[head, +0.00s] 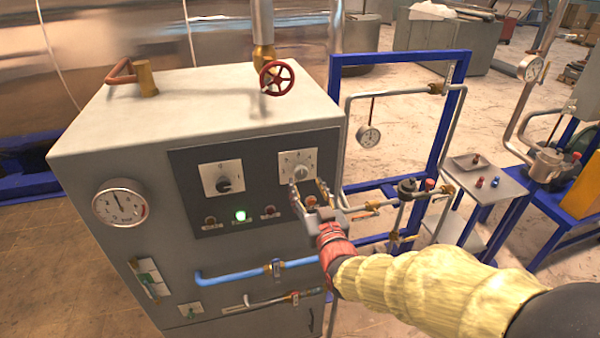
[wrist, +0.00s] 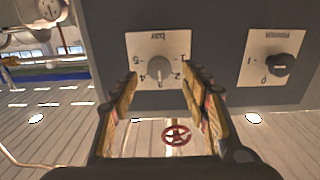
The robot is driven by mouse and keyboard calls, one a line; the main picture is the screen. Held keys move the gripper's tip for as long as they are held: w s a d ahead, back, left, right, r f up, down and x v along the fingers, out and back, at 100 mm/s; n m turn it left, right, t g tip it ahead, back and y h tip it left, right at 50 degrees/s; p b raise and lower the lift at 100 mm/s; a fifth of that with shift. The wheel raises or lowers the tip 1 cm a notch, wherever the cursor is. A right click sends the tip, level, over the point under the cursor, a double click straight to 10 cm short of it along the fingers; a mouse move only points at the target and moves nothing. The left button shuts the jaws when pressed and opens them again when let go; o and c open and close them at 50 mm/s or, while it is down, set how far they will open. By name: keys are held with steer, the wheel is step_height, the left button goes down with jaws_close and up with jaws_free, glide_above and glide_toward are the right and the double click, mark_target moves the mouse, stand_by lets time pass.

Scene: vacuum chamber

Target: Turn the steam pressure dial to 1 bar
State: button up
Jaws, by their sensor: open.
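The steam pressure dial is a grey round knob (head: 300,171) on a white scale plate marked "bar", at the right of the dark panel on the grey cabinet. In the wrist view, which is upside down, the knob (wrist: 159,71) shows with numbers around it, among them 4 and 5. Which number it points to is not clear. My gripper (head: 307,186) is open in front of the dial's lower part. In the wrist view its two fingertips (wrist: 160,77) appear on either side of the knob. I cannot tell whether they touch it.
A second plate with a black knob (head: 224,184) is left of the dial. Below are a lit green lamp (head: 240,215) and a blue pipe (head: 235,272). A round gauge (head: 121,203) is at the left. A red valve wheel (head: 277,78) stands on top. A blue frame (head: 448,110) is at the right.

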mark_target(302, 175)
steer(key=x, duration=0.6)
steer(key=shift+w, duration=0.3)
steer(key=shift+c, duration=0.4)
steer(key=c, duration=1.1)
